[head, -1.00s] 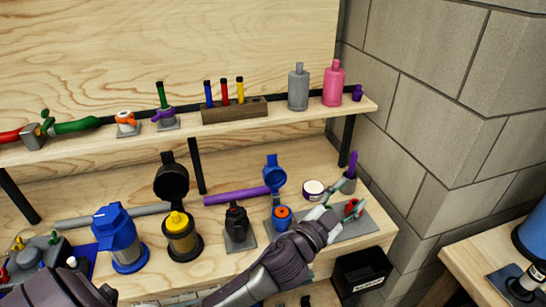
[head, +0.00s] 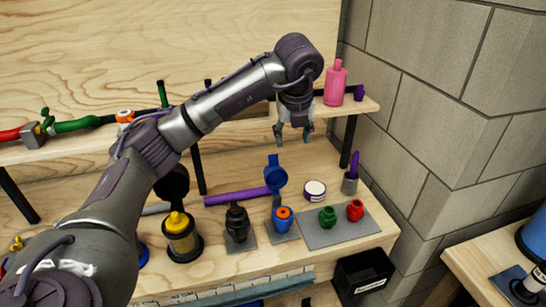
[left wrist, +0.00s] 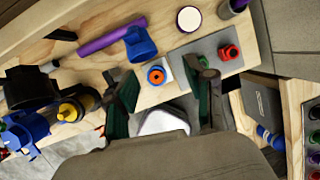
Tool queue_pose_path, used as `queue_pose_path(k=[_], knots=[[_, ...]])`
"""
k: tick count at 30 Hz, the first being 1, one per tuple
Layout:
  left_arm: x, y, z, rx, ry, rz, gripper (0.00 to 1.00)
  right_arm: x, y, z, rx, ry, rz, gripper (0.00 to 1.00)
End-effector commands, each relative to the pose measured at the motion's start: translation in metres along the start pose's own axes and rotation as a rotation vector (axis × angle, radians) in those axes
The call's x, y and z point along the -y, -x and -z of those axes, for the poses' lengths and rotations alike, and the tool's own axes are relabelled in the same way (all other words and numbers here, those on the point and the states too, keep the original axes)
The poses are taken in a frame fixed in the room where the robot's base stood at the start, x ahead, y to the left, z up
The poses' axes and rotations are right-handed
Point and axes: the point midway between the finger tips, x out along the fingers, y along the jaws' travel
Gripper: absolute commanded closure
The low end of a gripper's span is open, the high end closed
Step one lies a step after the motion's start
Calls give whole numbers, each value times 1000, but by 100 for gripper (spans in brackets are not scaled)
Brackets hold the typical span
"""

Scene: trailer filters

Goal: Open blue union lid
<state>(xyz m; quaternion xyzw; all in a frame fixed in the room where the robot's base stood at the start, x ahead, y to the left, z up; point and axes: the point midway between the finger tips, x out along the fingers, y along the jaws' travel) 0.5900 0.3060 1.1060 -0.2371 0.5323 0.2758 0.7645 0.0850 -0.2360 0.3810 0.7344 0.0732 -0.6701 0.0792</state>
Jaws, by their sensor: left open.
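The blue union lid (head: 276,175) stands raised on its hinge behind the blue union with an orange centre (head: 283,217), on the lower bench. The lid (left wrist: 139,44) and the orange-centred union (left wrist: 156,76) also show in the left wrist view. My left gripper (head: 293,132) hangs fingers down, open and empty, in the air near upper-shelf height, appearing above the lid. In the left wrist view its two fingers (left wrist: 166,98) are spread wide, with nothing held between them. My right gripper is not in view.
Green (head: 327,216) and red (head: 355,210) fittings sit on a grey plate to the union's right. A black fitting (head: 237,222) and yellow-topped canister (head: 180,235) stand to its left. The upper shelf carries a pink bottle (head: 334,84). My left arm hides the left bench.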

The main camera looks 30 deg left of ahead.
Motion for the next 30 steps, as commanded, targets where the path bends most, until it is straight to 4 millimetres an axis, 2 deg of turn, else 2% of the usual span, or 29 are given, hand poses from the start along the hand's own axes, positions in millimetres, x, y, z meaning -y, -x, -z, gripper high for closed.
queue_pose_path(k=[1, 3, 7, 11, 24, 30], knots=[[-13, 8, -12, 34, 41, -47, 46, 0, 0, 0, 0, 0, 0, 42], [-24, 14, -21, 61, 78, -90, 46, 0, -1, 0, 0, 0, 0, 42], [-30, 8, -24, 71, 96, -112, 46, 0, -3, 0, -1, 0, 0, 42], [-32, -13, -24, 66, 95, -113, 46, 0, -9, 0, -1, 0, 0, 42], [-42, -96, -30, 68, 90, -111, 46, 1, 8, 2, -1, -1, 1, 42], [-43, -116, -32, 68, 91, -108, 46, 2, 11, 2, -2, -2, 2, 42]])
